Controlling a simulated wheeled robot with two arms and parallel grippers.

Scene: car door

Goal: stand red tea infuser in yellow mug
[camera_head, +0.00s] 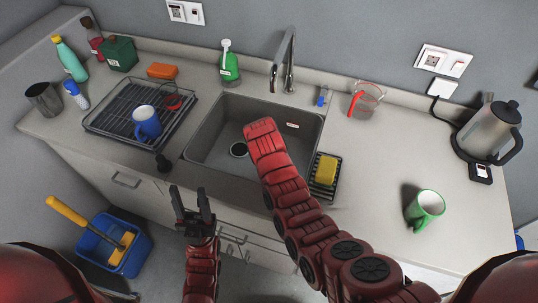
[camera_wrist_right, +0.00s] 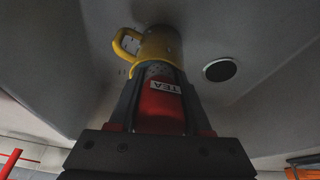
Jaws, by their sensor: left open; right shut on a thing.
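The yellow mug (camera_wrist_right: 160,46) is in the sink, beside the drain, in the right wrist view, with its handle to the left. In the head view my right arm hides it. My right gripper (camera_wrist_right: 160,105) is shut on the red tea infuser (camera_wrist_right: 160,108), which bears a "TEA" label. The infuser's far end overlaps the mug's rim in this view; I cannot tell how far inside it is. In the head view the right gripper is hidden behind its own arm over the sink. My left gripper (camera_head: 192,207) is open and empty, in front of the counter.
The sink (camera_head: 212,128) has a faucet (camera_head: 284,62) behind it. A dish rack (camera_head: 112,121) with a blue mug (camera_head: 146,123) stands left. A sponge (camera_head: 326,169) sits right of the sink. A green mug (camera_head: 425,207) and kettle (camera_head: 489,132) are further right.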

